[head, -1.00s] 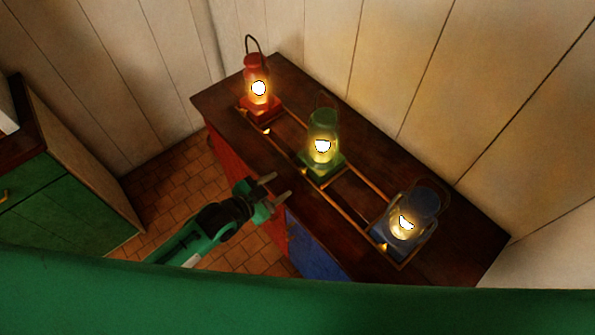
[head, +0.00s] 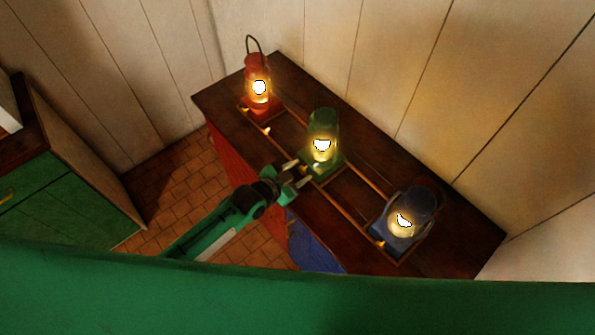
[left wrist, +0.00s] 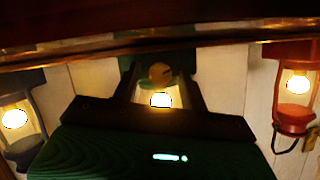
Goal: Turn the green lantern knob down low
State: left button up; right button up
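The green lantern (head: 323,124) stands lit in the middle of the wooden counter, between the red and blue lanterns. In the left wrist view a round brass knob (left wrist: 160,73) shows at the green lantern's base, with its glowing glass beside it. My left gripper (head: 309,173) is at the front of the green lantern's base. Its two fingers are apart, and in the left wrist view (left wrist: 161,82) the knob appears between them. I cannot tell whether either finger touches the knob. My right gripper is out of view.
The lit red lantern (head: 258,78) stands at the far left of the counter (head: 452,237) and the lit blue lantern (head: 408,212) at the right. A brass rail (head: 354,212) runs around the lantern bases. A green cabinet (head: 68,200) stands at the left.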

pick_arm(q)
jog(key=c, duration=0.7)
jog(key=shift+c, duration=0.6)
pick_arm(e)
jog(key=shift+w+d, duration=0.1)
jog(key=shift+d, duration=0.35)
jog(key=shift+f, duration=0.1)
pick_arm(q)
jog(key=shift+a+f+n+g+h+b, duration=0.1)
jog(key=shift+n+g+h+b, duration=0.2)
jog(key=shift+n+b, duration=0.35)
jog(key=shift+w+n+g+h+b, duration=0.1)
jog(key=shift+n+g+h+b, duration=0.2)
jog(key=shift+n+b, duration=0.3)
jog(key=n+g+h+b, duration=0.1)
jog(key=n+b, duration=0.1)
jog(key=b, duration=0.1)
jog(key=shift+a+b, duration=0.1)
jog(key=shift+b, duration=0.25)
jog(key=shift+w+b, duration=0.1)
jog(key=shift+b, duration=0.25)
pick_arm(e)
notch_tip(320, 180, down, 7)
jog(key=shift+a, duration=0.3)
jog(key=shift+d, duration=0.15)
